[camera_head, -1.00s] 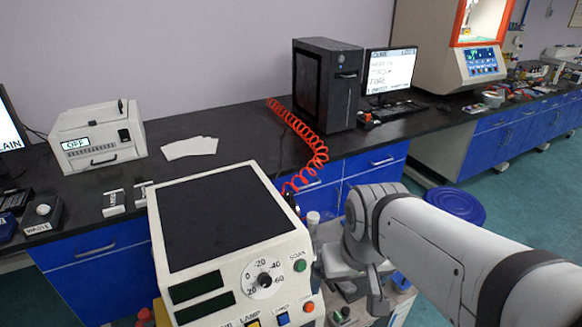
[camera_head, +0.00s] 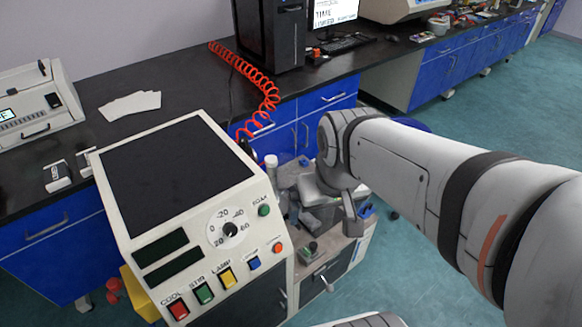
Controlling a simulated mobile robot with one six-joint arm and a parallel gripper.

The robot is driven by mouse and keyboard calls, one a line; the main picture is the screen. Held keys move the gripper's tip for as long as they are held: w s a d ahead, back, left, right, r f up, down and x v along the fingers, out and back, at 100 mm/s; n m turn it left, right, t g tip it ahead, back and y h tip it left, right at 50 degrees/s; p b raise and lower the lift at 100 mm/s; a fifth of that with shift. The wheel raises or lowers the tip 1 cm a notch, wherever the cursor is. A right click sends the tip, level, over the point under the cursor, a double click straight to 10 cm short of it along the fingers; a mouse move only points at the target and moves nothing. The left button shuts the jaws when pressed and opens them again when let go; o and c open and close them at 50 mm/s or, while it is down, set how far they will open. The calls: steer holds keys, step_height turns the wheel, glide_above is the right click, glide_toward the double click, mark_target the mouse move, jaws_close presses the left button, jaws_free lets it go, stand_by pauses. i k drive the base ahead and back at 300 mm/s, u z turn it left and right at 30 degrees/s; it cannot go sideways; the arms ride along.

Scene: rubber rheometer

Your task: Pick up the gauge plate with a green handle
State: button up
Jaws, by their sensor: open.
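A small dark piece with a green part (camera_head: 309,248) lies on the light top of a low cabinet in the lower middle of the head view. It may be the gauge plate with the green handle, but it is too small to be sure. My gripper (camera_head: 335,215) hangs at the end of my arm over the same cabinet top, above and to the right of that piece and apart from it. It is open and I see nothing held in it. My arm hides part of the cabinet top.
A cream instrument (camera_head: 190,200) with a dark top, a dial and coloured buttons stands just left of the cabinet. A small white-capped bottle (camera_head: 271,162) and blue items (camera_head: 366,211) are near my gripper. A black bench (camera_head: 190,75) runs behind. Green floor is free at right.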

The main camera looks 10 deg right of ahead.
mark_target(307, 252)
steer(key=z, duration=1.9)
steer(key=k, duration=1.05)
steer(key=u, duration=0.4)
